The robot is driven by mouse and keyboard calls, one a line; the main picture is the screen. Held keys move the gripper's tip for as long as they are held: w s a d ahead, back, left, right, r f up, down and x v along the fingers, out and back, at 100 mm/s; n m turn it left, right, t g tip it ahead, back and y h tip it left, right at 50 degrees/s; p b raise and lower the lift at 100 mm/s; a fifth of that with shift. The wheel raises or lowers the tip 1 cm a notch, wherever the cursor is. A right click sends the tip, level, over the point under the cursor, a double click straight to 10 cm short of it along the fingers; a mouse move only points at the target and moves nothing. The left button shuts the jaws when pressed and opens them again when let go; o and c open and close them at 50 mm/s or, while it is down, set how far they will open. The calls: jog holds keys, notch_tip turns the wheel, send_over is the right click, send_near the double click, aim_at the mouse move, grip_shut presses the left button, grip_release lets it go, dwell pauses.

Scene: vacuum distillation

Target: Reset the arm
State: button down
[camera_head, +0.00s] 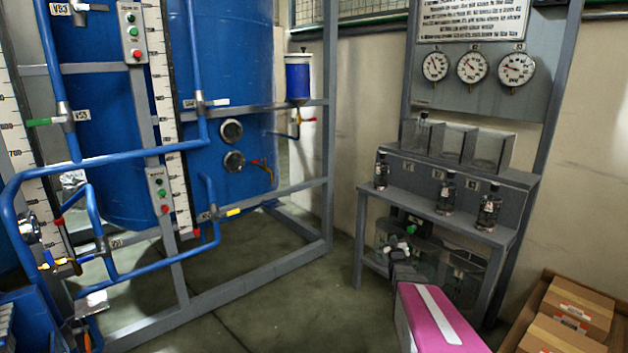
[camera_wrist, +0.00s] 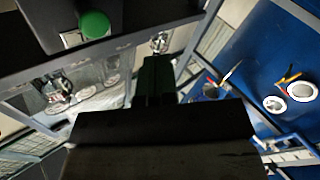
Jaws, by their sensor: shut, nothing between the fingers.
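My arm, magenta with a white stripe, reaches in from the bottom of the head view towards the grey sample stand (camera_head: 440,205). Its dark end is in front of the stand's lower part, and the fingers are hard to make out there. In the wrist view my gripper (camera_wrist: 155,65) shows as dark fingers close together, shut and empty. A round green knob or button (camera_wrist: 95,25) on a dark box shows at the upper left of that view, apart from the fingers.
Small dark bottles (camera_head: 446,195) stand on the stand's shelf, below pressure gauges (camera_head: 472,67). A blue tank (camera_head: 225,80) with blue pipes and a grey frame (camera_head: 328,150) fills the left. Cardboard boxes (camera_head: 575,310) sit at the lower right. Floor is clear between frame and stand.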

jog(key=s+a+f+m+g+y, duration=0.1)
jog(key=s+a+g, duration=0.5)
jog(key=s, duration=0.4)
jog(key=s+a+f+m+g+y, duration=0.1)
jog(key=s+a+g, duration=0.5)
jog(key=s, duration=0.4)
jog(key=s+a+f+g+y, duration=0.1)
jog(key=s+a+g, duration=0.5)
jog(key=s, duration=0.5)
jog(key=shift+a+m+g, duration=0.3)
jog(key=shift+a+m, duration=0.1)
